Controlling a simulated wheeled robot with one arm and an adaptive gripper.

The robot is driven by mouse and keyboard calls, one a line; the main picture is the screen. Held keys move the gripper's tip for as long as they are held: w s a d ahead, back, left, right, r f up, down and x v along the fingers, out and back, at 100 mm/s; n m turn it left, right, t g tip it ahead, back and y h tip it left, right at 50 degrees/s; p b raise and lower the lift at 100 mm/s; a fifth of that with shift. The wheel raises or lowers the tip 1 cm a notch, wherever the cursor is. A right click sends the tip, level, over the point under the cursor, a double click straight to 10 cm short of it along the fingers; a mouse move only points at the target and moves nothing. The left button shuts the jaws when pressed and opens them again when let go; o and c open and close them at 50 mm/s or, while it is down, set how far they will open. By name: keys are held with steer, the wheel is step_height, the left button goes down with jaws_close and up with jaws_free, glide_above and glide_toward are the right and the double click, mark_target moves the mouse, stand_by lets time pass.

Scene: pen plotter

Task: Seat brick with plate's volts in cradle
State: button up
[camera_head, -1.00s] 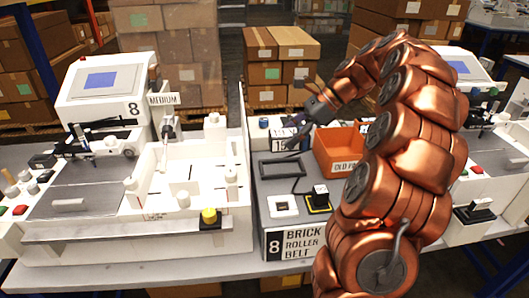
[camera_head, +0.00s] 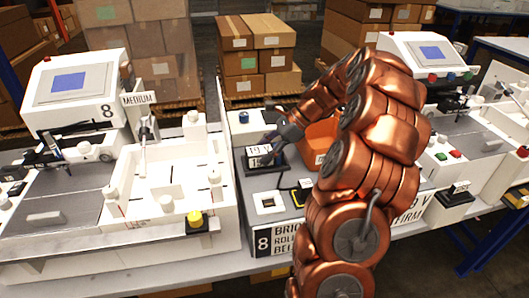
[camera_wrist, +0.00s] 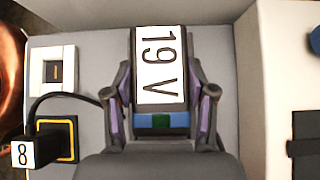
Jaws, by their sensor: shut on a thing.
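My gripper (camera_wrist: 162,98) is shut on a dark brick (camera_wrist: 138,60) with a white "19 V" label, one finger on each side. A blue and green strip shows at the brick's near end. In the head view my gripper (camera_head: 281,139) holds the brick (camera_head: 263,151) low at the dark cradle (camera_head: 246,170) on the grey unit. Whether the brick sits fully down in the cradle I cannot tell. The plate (camera_head: 411,208) on the unit's right side reads "19 V" and "FIRM". The cradle's inside is hidden.
An orange bin (camera_head: 322,138) stands close to the right of my gripper, partly behind my arm. A black plug (camera_wrist: 48,147) with a cable sits at a yellow-edged socket beside a white socket (camera_wrist: 54,76). The white tray machine (camera_head: 150,195) stands to the left.

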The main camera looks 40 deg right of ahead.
steer(key=shift+f, duration=0.45)
steer(key=o, duration=1.4)
steer(key=shift+f, duration=0.1)
steer(key=shift+o, duration=0.2)
steer(key=b+v, duration=0.1)
steer(key=v, duration=0.8)
steer(key=shift+w+d+b, duration=0.1)
steer(key=shift+d+b, duration=0.05)
steer(key=shift+b, duration=0.2)
steer(key=shift+v, duration=1.5)
